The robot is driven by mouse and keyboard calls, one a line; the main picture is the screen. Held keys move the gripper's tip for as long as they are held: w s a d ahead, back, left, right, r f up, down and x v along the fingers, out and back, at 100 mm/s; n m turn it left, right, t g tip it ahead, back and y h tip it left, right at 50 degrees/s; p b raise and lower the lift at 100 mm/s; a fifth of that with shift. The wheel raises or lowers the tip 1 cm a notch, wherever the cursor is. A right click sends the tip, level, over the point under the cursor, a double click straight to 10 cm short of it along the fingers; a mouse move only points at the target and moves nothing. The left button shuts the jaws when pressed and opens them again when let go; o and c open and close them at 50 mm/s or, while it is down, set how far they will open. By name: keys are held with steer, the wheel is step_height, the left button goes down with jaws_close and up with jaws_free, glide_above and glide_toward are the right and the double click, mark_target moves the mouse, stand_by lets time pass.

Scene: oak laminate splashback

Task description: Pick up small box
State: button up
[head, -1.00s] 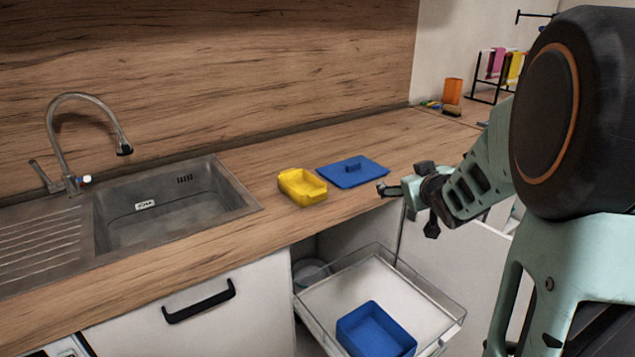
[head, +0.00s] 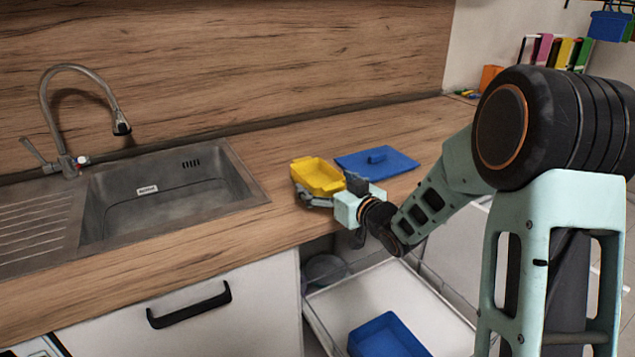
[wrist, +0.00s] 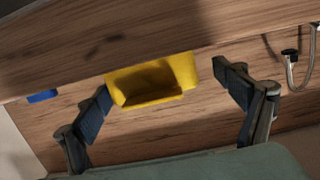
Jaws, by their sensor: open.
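A small yellow open box (head: 318,174) sits on the wooden counter, right of the sink. My gripper (head: 312,196) is at the box's near side in the head view, low over the counter's front edge. In the wrist view the yellow box (wrist: 155,82) lies ahead, between the two spread fingers (wrist: 162,84). A gap shows between the box and the right finger; the left finger's tip is close to the box's side. The gripper is open and holds nothing. Whether a finger touches the box cannot be told.
A blue lid (head: 376,163) lies on the counter just right of the yellow box. A blue box (head: 386,338) stands in the open drawer (head: 350,300) below my arm. The sink (head: 165,190) is at the left. Counter behind the yellow box is clear.

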mark_target(317, 185)
steer(key=shift+d+f+x, duration=0.1)
steer(key=shift+f+x, duration=0.05)
steer(key=shift+x, duration=1.2)
steer(key=shift+d+f+x, duration=0.1)
steer(key=shift+d+x, duration=0.05)
steer(key=shift+x, duration=1.25)
steer(key=shift+w, duration=0.1)
steer(key=shift+c, duration=0.5)
steer(key=c, duration=1.2)
steer(key=shift+o, duration=0.2)
steer(key=shift+r, duration=0.15)
